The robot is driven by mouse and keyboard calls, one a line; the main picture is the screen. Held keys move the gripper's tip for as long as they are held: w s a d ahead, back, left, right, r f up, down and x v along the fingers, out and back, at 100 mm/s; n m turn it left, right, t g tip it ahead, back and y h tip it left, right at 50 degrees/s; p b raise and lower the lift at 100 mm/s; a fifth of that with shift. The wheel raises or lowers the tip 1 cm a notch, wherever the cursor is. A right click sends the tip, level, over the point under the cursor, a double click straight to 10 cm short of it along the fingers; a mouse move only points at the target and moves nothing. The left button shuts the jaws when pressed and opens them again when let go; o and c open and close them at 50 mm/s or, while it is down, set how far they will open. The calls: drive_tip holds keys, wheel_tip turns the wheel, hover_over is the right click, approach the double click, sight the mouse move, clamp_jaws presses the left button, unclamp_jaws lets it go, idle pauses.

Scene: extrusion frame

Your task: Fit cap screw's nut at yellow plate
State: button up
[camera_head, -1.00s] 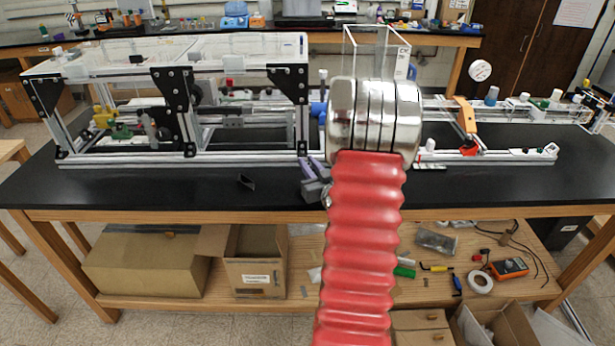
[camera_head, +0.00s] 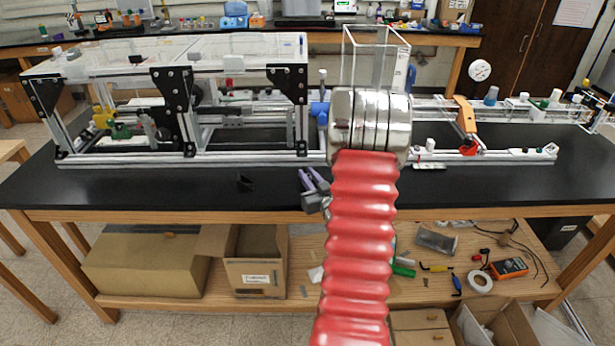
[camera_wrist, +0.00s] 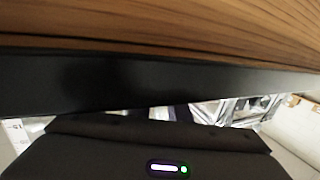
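My gripper (camera_head: 312,178) shows in the head view just left of my red arm, over the front part of the black tabletop. Its two purple fingers stand apart with a gap, and I see nothing between them. A small yellow part (camera_head: 103,117) sits inside the left end of the extrusion frame (camera_head: 240,158); I cannot tell whether it is the yellow plate. An orange bracket (camera_head: 465,115) stands on the rails at right. I cannot make out the cap screw or its nut. My arm hides part of the frame's middle.
A small black part (camera_head: 244,182) lies on the black tabletop (camera_head: 150,188), left of my gripper. The table front is otherwise mostly clear. A clear box (camera_head: 375,55) stands behind my arm. The wrist view shows wood (camera_wrist: 160,25) and a dark edge close up.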

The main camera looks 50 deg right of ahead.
drive_tip(key=o, duration=0.4)
drive_tip(key=shift+o, duration=0.2)
drive_tip(key=shift+r, duration=0.1)
drive_tip(key=v, duration=1.2)
idle(0.4)
